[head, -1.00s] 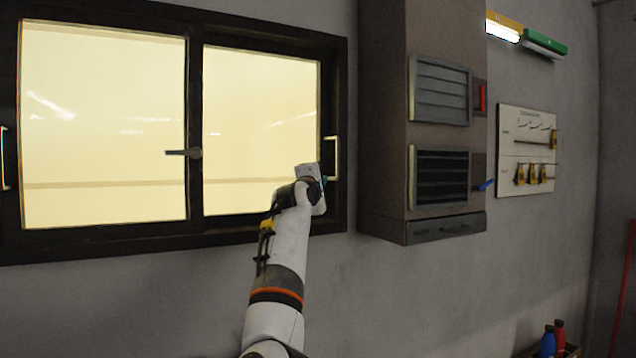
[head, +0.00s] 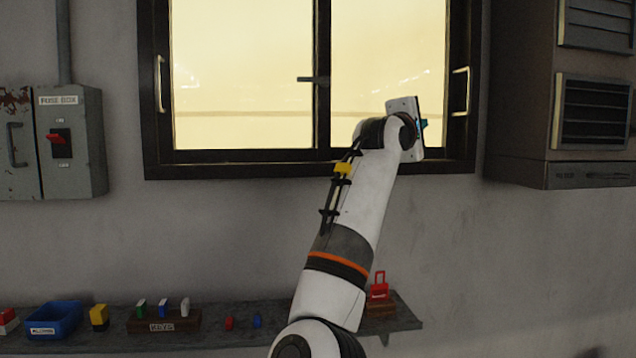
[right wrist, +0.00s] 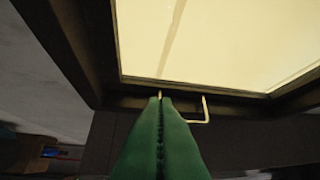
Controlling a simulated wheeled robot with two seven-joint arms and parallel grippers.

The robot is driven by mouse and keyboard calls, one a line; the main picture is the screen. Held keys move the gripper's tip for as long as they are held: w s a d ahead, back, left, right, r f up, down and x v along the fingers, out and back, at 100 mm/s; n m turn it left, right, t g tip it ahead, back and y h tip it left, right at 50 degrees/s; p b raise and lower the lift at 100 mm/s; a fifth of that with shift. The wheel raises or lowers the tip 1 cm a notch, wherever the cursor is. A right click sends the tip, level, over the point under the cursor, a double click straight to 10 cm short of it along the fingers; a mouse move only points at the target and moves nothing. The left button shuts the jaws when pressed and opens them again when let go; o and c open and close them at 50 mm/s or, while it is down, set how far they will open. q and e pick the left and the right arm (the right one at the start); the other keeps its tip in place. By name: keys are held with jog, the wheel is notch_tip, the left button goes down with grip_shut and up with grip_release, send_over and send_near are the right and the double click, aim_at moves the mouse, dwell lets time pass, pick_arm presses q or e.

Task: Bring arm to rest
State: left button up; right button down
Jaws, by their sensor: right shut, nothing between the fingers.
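My right arm rises from the bottom of the head view, and my right gripper (head: 422,125) is in front of the lower right part of the window (head: 325,165). Its fingers are mostly hidden behind the white wrist in that view. In the right wrist view its green fingers (right wrist: 160,100) are pressed together, with nothing between them. Their tips point toward the window's lower frame and a pale handle (right wrist: 205,108); I cannot tell the gap to them. My left gripper is out of view.
A shelf (head: 400,322) with a blue bin (head: 53,318), a red padlock (head: 379,290) and small coloured items runs below the window. A fuse box (head: 75,140) is on the left wall, a vented cabinet (head: 520,150) on the right. Bare wall lies between window and shelf.

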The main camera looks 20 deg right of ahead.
jog(key=s+a+f+m+t+y, duration=0.2)
jog(key=a+f+m+y, duration=0.5)
jog(key=f, duration=0.7)
jog(key=s+a+f+m+t+y, duration=0.1)
jog(key=a+f+m+t+y, duration=0.25)
jog(key=a+f+y, duration=0.8)
jog(key=s+a+f+m+t+y, duration=0.1)
jog(key=s+a+f+m+y, duration=0.3)
jog(key=f, duration=1.4)
jog(key=s+a+f+n+g+h, duration=0.35)
jog(key=s+f+g, duration=0.4)
jog(key=f, duration=0.65)
jog(key=s+f+n+g+h, duration=0.1)
jog(key=s+f+n+g, duration=0.3)
jog(key=s, duration=0.7)
jog(key=s+f+n+g+h, duration=0.1)
jog(key=s+f+g, duration=0.1)
jog(key=s+f, duration=0.65)
jog(key=s+f+g, duration=0.1)
jog(key=s+f, duration=0.1)
jog(key=f, duration=1)
jog(key=s+f, duration=0.2)
jog(key=f, duration=0.9)
jog(key=s+d+f, duration=0.1)
jog(key=s+f, duration=0.7)
jog(key=s+d+f+g, duration=0.1)
jog(key=s+d+f, duration=0.1)
jog(key=s+f, duration=0.6)
jog(key=shift+s+d+f, duration=0.25)
